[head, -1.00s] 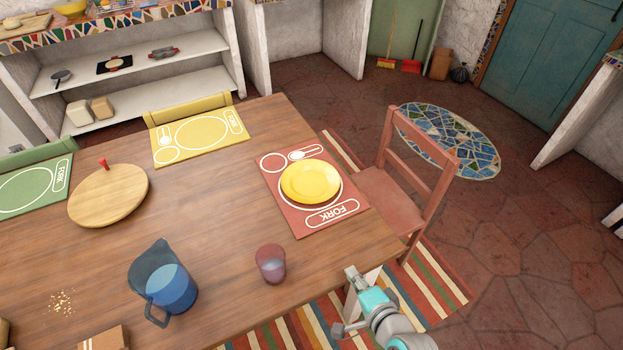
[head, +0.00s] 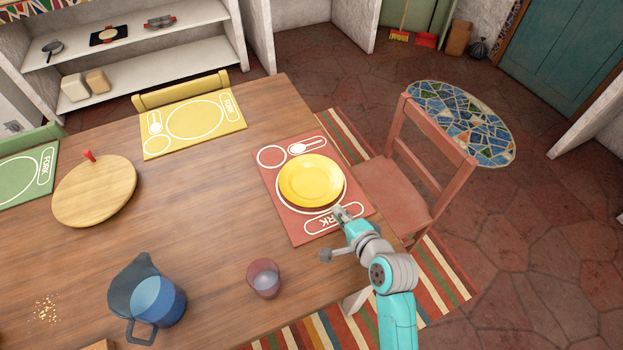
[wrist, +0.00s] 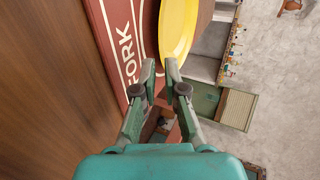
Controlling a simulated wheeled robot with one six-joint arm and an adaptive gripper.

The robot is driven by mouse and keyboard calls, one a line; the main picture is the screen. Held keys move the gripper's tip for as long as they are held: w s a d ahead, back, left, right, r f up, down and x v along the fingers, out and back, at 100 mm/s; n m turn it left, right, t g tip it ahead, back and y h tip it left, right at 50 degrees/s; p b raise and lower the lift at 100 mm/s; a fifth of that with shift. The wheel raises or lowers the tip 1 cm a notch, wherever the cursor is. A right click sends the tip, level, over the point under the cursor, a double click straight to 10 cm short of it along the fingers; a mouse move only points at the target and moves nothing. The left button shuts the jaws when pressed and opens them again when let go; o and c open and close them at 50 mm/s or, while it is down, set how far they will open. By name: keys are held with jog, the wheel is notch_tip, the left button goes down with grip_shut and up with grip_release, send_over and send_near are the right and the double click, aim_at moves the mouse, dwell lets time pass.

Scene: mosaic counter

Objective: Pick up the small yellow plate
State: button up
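The small yellow plate (head: 310,180) lies on a red placemat (head: 281,214) near the right edge of the wooden table. In the wrist view the plate (wrist: 178,28) shows edge-on at the top, just ahead of the fingertips. My gripper (head: 342,212) is over the lower part of the placemat, close to the plate's near rim. In the wrist view its two fingers (wrist: 160,66) are apart with nothing held between them. I cannot tell whether a fingertip touches the rim.
A red chair (head: 400,190) stands close to the table's right side. A reddish cup (head: 264,278) and a blue pitcher (head: 152,298) stand left of my arm. A round board (head: 95,190) and a yellow placemat (head: 193,122) lie farther off. The table's middle is clear.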

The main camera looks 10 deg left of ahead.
aim_at(327, 203)
jog(key=shift+x, duration=3)
jog(key=shift+a+r, duration=0.1)
jog(key=shift+a, duration=0.1)
grip_shut()
jog(key=shift+r, duration=0.15)
